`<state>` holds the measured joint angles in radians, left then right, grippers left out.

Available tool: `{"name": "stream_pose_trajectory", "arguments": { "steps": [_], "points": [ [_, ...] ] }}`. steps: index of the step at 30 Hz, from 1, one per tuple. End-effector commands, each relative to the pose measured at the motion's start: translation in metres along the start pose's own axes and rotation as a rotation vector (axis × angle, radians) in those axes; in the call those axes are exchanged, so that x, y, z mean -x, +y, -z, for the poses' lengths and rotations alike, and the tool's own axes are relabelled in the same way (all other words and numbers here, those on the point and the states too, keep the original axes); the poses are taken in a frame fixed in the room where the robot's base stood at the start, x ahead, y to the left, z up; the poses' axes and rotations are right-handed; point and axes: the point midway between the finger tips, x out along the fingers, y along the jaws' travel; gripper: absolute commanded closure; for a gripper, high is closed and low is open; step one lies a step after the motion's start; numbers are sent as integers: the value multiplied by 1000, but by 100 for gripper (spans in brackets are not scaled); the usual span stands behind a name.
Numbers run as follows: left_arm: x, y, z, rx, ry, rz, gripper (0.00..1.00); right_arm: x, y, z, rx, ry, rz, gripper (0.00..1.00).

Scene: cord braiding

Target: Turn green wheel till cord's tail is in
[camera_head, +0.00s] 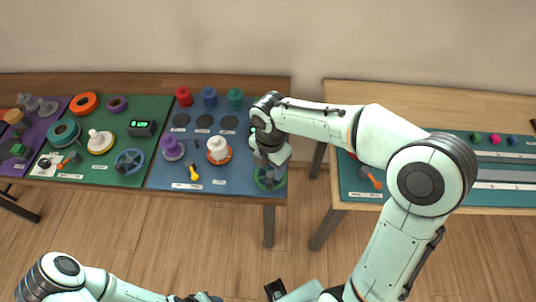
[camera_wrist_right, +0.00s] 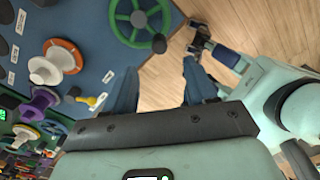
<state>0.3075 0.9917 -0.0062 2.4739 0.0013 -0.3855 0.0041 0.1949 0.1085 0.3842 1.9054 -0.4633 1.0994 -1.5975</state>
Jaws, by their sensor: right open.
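The green wheel (camera_head: 268,180) lies on the blue mat near the table's right front corner. My right gripper (camera_head: 272,166) is over it and hides much of it in the head view. In the right wrist view the green wheel (camera_wrist_right: 118,30) shows its spokes, grey hub and a dark knob (camera_wrist_right: 159,43) on its rim. My right gripper (camera_wrist_right: 160,88) is open, its two dark fingers apart with nothing between them, the wheel beyond them. I cannot make out the cord or its tail.
The blue mat (camera_head: 235,181) also holds a white spool on an orange base (camera_head: 217,151), a purple spool (camera_head: 172,147) and a yellow tool (camera_head: 193,173). Red, blue and green spools stand behind. A gap of floor separates this table from the wooden table (camera_head: 350,95) at right.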

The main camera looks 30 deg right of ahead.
Motion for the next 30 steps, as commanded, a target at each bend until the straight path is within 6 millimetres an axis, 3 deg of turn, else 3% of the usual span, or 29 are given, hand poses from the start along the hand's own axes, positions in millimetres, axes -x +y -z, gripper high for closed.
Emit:
{"name": "stream_pose_trajectory", "arguments": {
  "steps": [6,12,18,27,28,30],
  "points": [
    [-9,-4,-3,2,-5,2,49,-47,-1,1,0,3,4,44],
    [-14,-7,-5,3,-7,3,49,-78,0,0,0,2,2,44],
    [-16,-8,-5,3,-9,3,49,-92,0,0,-1,1,0,44],
    [-16,-8,-5,3,-8,3,49,-94,0,0,-1,0,-1,44],
    [-16,-8,-5,3,-8,3,49,-94,0,0,-1,0,-1,47],
    [-16,-8,-5,3,-8,3,49,-94,0,0,-1,0,-1,70]
  ]
}}
